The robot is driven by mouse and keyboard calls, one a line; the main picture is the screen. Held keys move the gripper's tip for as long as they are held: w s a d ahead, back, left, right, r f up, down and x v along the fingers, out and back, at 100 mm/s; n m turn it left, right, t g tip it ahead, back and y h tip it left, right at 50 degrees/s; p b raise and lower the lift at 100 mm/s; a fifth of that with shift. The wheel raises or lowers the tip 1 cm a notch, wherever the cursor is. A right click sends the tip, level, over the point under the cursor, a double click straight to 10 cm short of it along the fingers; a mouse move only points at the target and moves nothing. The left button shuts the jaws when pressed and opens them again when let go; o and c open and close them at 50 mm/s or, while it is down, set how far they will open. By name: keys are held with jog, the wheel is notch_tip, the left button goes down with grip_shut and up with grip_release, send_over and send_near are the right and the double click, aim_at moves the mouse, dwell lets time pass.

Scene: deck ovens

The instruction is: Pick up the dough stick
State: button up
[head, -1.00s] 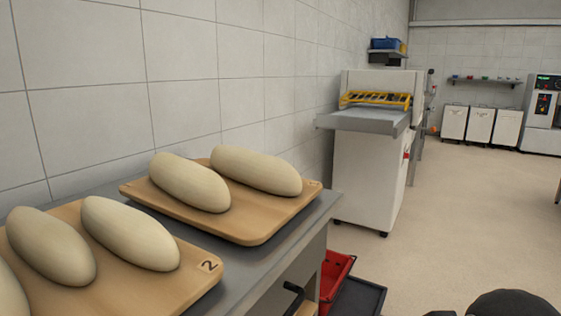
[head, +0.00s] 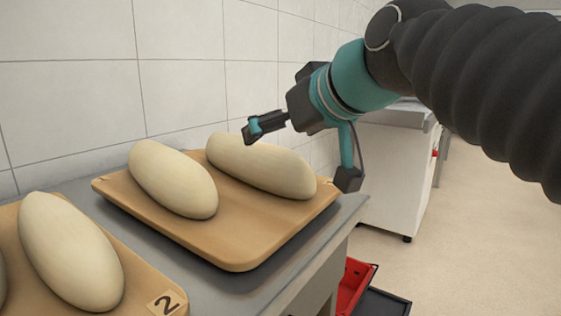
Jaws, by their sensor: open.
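Several pale, oblong dough sticks lie on two wooden boards. On the far board (head: 235,255) are two: a left dough stick (head: 172,180) and a right dough stick (head: 262,166). On the near board, marked 2, a dough stick (head: 72,250) shows whole and another is cut off at the left edge. My gripper (head: 304,153) is open and empty. One finger is above and behind the right dough stick on the far board, the other by its right end near the board's corner. I cannot tell whether either finger touches anything.
The boards rest on a grey metal table (head: 335,222) against a tiled wall (head: 70,80). Red (head: 355,285) and dark (head: 388,303) crates stand low beside it. A white machine (head: 395,185) stands behind my arm. The floor at right is clear.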

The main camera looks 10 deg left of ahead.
aim_at(259, 145)
jog(key=x, duration=0.9)
jog(key=shift+w+a, duration=0.2)
jog(key=shift+a, duration=0.05)
jog(key=c, duration=1.5)
